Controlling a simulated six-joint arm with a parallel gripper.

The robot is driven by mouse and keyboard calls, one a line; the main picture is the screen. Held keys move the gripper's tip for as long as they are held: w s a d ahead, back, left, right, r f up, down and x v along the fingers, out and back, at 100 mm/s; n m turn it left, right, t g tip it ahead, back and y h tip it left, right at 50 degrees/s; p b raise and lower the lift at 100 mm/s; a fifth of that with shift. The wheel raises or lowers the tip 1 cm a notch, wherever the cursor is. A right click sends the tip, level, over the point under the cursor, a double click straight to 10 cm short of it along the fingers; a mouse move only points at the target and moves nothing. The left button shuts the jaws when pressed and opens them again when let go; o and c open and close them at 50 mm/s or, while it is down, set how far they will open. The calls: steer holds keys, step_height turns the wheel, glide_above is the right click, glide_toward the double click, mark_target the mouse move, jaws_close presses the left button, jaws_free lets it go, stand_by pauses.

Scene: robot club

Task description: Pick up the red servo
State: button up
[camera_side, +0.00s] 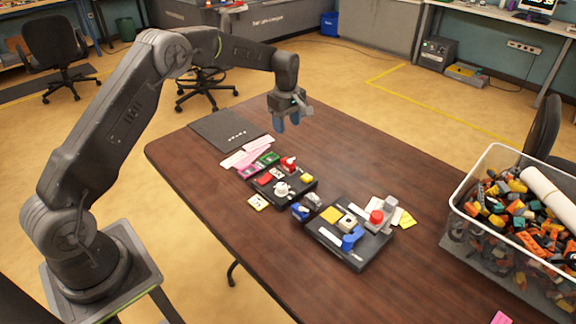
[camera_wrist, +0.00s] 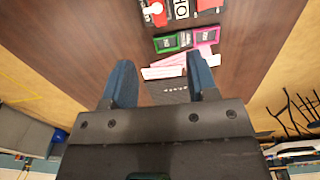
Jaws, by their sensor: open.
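A small red part with a white piece on it, which looks like the red servo (camera_side: 289,162), sits at the back edge of the black tray (camera_side: 297,191) nearer to me. It also seems to be the red and white part (camera_wrist: 157,14) at the top of the wrist view, partly cut off by the frame. A second, flatter red block (camera_side: 264,181) lies at that tray's left side. My gripper (camera_side: 287,122) hangs above the far part of the table, behind and above the tray. Its blue fingers (camera_wrist: 159,62) are apart with nothing held between them.
Pink and white strips (camera_side: 245,155) and a dark mat (camera_side: 227,131) lie beyond the tray. Another black tray (camera_side: 347,252) holds a red-topped part (camera_side: 376,216). A clear bin (camera_side: 497,155) of bricks stands right. The table (camera_side: 215,205) is bare along its near-left side.

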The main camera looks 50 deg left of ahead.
glide_above(288, 160)
steer(key=f, duration=0.9)
steer(key=shift+a, duration=0.25)
steer(key=shift+w+d+f, duration=0.1)
steer(key=shift+d+f, duration=0.05)
steer(key=shift+f, duration=2.95)
steer(key=c, duration=0.8)
steer(key=shift+c, duration=0.2)
